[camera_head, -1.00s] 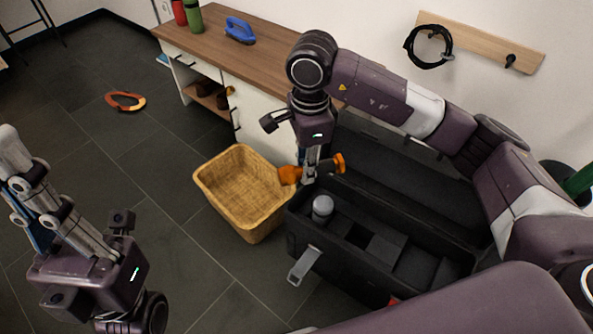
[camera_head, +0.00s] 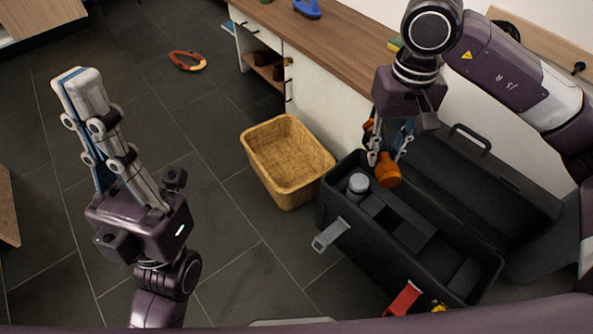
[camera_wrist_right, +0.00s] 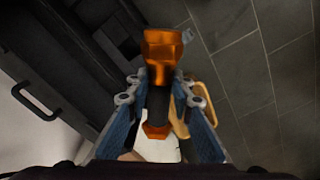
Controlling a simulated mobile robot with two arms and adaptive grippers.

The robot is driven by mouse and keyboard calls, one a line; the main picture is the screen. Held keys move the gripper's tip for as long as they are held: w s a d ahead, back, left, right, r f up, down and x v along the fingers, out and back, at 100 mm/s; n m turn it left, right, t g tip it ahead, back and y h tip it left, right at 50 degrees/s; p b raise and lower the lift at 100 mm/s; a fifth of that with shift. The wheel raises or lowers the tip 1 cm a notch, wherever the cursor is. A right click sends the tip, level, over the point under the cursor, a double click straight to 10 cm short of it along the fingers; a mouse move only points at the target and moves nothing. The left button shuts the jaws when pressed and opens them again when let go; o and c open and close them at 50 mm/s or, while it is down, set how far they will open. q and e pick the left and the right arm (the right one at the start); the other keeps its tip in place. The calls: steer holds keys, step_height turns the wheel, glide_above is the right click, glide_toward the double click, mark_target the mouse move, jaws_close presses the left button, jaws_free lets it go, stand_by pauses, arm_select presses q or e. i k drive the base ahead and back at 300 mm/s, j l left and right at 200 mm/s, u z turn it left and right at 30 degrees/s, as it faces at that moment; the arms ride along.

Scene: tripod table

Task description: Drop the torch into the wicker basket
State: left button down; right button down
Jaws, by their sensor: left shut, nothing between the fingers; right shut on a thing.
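The orange and black torch (camera_head: 388,172) is held in my right gripper (camera_head: 389,152), which is shut on it above the left end of the open black toolbox (camera_head: 335,205). In the right wrist view the torch (camera_wrist_right: 165,52) stands out between the two fingers, its dark body partly hidden. The wicker basket (camera_head: 286,155) stands on the floor to the left of the toolbox and my right gripper; its visible inside is empty. My left gripper (camera_head: 78,80) is shut and empty, raised at the left, well apart from the basket.
A grey-white cylinder (camera_head: 358,183) is in the toolbox, whose lid is open. A wooden-topped cabinet (camera_head: 345,45) stands behind the basket. An orange ring-shaped object (camera_head: 188,61) lies on the tiled floor. The floor left of the basket is clear.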

mark_target(291, 170)
steer(key=k+z, duration=0.25)
steer(key=z, duration=0.15)
steer(key=k+l+z, duration=0.1)
steer(key=z, duration=0.3)
steer(key=i+j+z, duration=0.1)
steer(key=j, duration=0.25)
steer(key=i+j+z, duration=0.15)
steer(key=j, duration=0.15)
steer(key=i+j+z, duration=0.1)
steer(key=j, duration=0.25)
steer(key=i+j+z, duration=0.15)
steer(key=j, duration=0.25)
steer(key=i+j, duration=0.1)
steer(key=j, duration=0.3)
steer(key=i+j, duration=0.1)
steer(key=j, duration=0.35)
steer(key=i+j, duration=0.1)
steer(key=j, duration=0.3)
steer(key=i+j, duration=0.15)
steer(key=j, duration=0.25)
steer(key=i+j, duration=0.1)
steer(key=j, duration=0.3)
